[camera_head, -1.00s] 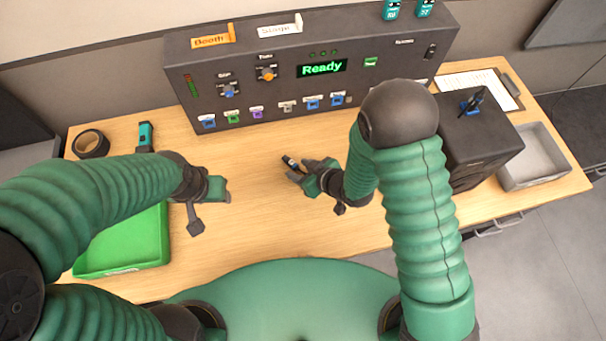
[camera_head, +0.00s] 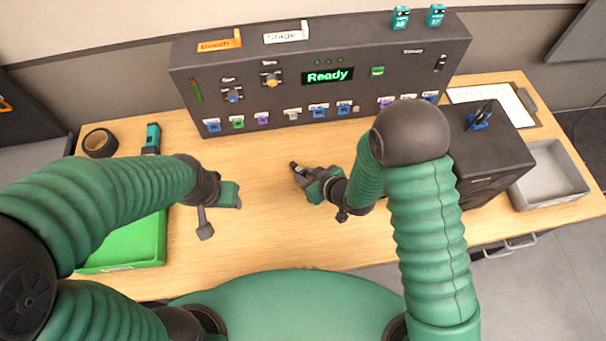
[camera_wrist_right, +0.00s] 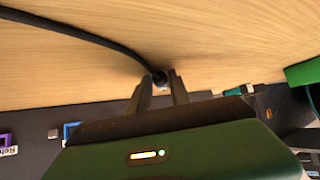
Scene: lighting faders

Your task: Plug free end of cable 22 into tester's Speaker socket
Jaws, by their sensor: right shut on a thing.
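My right gripper (camera_head: 300,171) is shut on the black plug end of a cable (camera_head: 294,165), low over the middle of the table. In the right wrist view the black cable (camera_wrist_right: 85,35) runs from the upper left to the fingertips (camera_wrist_right: 162,84), and its end sits between them. The number on the cable is not visible. The black panel (camera_head: 320,100) with a green "Ready" display stands at the back, with a row of coloured, labelled sockets (camera_head: 319,111) low on its front. The socket labels are too small to read. My left gripper (camera_head: 228,195) hangs over the table, with no object visible in it; its fingers are unclear.
A green tray (camera_head: 130,245), a black tape roll (camera_head: 99,143) and a teal tool (camera_head: 152,138) are on the left. A dark box (camera_head: 490,150), a grey bin (camera_head: 550,175) and a clipboard (camera_head: 525,100) are on the right. My right arm partly covers the panel's right sockets.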

